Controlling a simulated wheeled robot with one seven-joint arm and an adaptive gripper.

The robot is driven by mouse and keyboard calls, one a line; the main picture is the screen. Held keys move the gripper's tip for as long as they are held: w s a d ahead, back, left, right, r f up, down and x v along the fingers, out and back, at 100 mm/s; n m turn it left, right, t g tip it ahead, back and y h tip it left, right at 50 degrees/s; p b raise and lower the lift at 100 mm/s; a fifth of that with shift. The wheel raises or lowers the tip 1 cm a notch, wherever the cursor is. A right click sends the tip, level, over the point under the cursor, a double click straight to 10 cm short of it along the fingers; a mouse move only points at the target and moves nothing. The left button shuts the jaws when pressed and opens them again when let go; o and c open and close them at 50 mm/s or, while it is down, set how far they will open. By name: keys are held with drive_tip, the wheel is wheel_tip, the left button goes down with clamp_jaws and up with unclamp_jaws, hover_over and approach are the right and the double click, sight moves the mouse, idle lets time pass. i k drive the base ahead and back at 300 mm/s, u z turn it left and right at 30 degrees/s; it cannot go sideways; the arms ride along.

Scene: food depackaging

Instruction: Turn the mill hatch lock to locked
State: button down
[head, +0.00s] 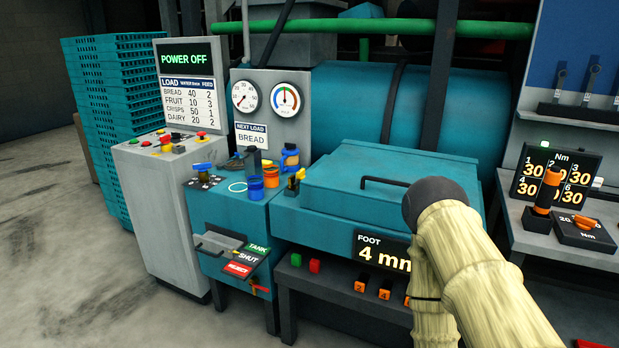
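The teal mill hatch (345,195) is a flat lid with a black bar handle (385,182), and it looks closed. A small yellow-and-black knob (296,181) sits just left of the hatch; it may be the hatch lock, but I see no label and cannot tell its position. A blue lever (202,167) stands on a black marked plate further left. My arm, in a cream sleeve with a dark rounded joint, rises at the lower right and covers the hatch's right front and part of the foot display. My gripper and its fingers do not show.
A grey cabinet's screen (187,58) reads POWER OFF. Two gauges (286,99) stand behind several blue and orange fittings. TANK, SHUT and REJECT labels (247,257) are on the front. A bench at right holds an orange-handled tool (547,192). Floor at left is clear.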

sight(300, 173)
drive_tip(key=u, duration=0.7)
drive_tip(key=i, duration=0.7)
drive_tip(key=u, duration=0.75)
drive_tip(key=i, duration=0.75)
drive_tip(key=z, duration=0.7)
drive_tip(key=i, duration=0.6)
drive_tip(key=z, duration=0.6)
